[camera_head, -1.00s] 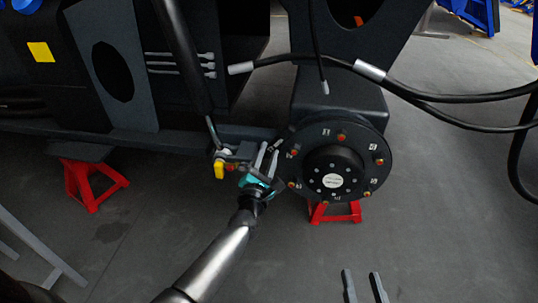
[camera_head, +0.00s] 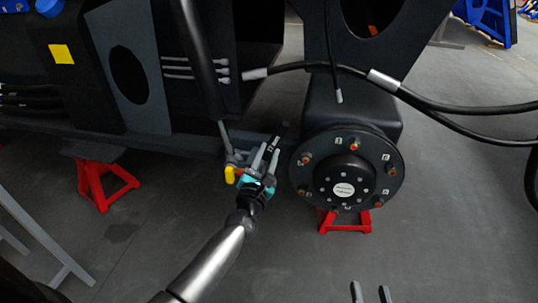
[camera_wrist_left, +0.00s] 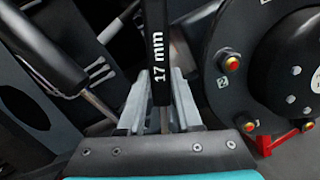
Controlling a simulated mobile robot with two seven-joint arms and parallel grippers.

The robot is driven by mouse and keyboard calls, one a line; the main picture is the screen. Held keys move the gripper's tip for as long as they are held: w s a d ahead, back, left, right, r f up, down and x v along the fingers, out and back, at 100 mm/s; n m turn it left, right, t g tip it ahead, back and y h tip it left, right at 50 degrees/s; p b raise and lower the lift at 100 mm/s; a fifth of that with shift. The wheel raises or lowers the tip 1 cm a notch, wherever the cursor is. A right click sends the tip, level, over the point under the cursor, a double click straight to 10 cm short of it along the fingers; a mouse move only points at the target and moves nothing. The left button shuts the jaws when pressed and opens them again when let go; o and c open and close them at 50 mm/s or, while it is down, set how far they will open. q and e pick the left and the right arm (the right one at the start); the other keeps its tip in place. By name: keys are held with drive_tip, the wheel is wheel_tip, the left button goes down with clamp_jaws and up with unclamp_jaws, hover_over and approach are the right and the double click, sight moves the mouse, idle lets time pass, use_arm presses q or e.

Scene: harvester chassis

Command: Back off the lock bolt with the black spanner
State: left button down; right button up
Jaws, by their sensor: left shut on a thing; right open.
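My left gripper (camera_head: 264,160) is shut on the black spanner (camera_head: 272,145), just left of the round black hub. In the left wrist view the spanner (camera_wrist_left: 158,65) stands upright between the grey fingers, marked "17 mm", and its far end runs out of the top of the picture. In the head view its tip points up and slightly right, in front of the dark chassis. I cannot make out the lock bolt with certainty. My right gripper (camera_head: 371,293) is open and empty at the bottom edge, with only its fingertips showing.
The hub (camera_head: 308,192) has several orange-capped studs round its face. A yellow-ended part (camera_head: 230,175) is close left of my left gripper, below a black cylinder (camera_head: 193,60). Red stands (camera_head: 95,185) support the chassis. Black hoses (camera_head: 450,103) cross at right.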

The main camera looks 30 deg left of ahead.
use_arm(q)
drive_tip(key=shift+s+a+r+n+y, duration=0.1)
drive_tip(key=shift+a+r+n+y, duration=0.1)
drive_tip(key=shift+a+n, duration=0.3)
drive_tip(key=shift+s+a+r+n+y, duration=0.1)
drive_tip(key=shift+s+a+r+n, duration=0.05)
drive_tip(key=shift+a+n, duration=0.4)
drive_tip(key=shift+s+a+r+n+y, duration=0.1)
drive_tip(key=shift+a+r+n, duration=0.1)
drive_tip(key=shift+a+n, duration=0.3)
drive_tip(key=shift+a, duration=0.1)
drive_tip(key=a+n, duration=0.2)
drive_tip(key=a, duration=0.1)
drive_tip(key=shift+s+a+r+n, duration=0.1)
drive_tip(key=shift+s+a+n, duration=0.05)
drive_tip(key=shift+s+n, duration=0.25)
drive_tip(key=a+r+p+v, duration=0.1)
drive_tip(key=v, duration=0.9)
drive_tip(key=shift+s+d+n, duration=0.15)
drive_tip(key=shift+s+n, duration=0.2)
drive_tip(key=shift+s, duration=0.15)
drive_tip(key=shift+f, duration=0.1)
idle(1.2)
